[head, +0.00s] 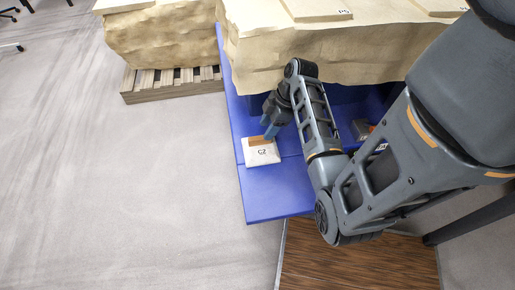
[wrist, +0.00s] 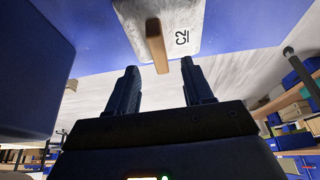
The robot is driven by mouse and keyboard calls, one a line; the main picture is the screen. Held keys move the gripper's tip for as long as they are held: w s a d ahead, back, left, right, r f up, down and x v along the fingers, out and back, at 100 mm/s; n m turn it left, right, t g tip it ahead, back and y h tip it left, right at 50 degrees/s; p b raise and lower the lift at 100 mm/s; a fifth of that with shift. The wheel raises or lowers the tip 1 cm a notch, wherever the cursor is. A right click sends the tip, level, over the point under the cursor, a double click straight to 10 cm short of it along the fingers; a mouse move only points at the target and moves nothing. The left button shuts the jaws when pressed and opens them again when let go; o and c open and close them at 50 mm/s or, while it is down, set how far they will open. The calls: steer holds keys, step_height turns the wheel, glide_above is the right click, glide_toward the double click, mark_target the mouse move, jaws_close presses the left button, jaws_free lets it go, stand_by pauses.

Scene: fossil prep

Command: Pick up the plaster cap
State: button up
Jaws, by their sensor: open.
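The plaster cap (head: 262,155) is a white slab marked C2 with a tan wooden handle. It lies on a blue surface (head: 275,205), near its left edge. It also shows at the top of the wrist view (wrist: 205,25), with its handle (wrist: 155,45) pointing toward my gripper. My gripper (wrist: 160,72) is open, and the handle's end shows in the gap between its two fingertips. In the head view my gripper (head: 269,131) is right at the handle, at the cap's far side. I cannot tell whether the fingers touch the handle.
A large tan plaster block (head: 300,50) stands behind my gripper, with a board marked P5 (head: 318,10) on top. Another tan block (head: 160,40) rests on a wooden pallet (head: 170,84) at the back left. Open grey floor (head: 120,190) lies to the left.

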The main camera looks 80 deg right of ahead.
mark_target(261, 137)
steer(key=x, duration=0.5)
steer(key=shift+d, duration=0.1)
jaws_close()
stand_by(0.3)
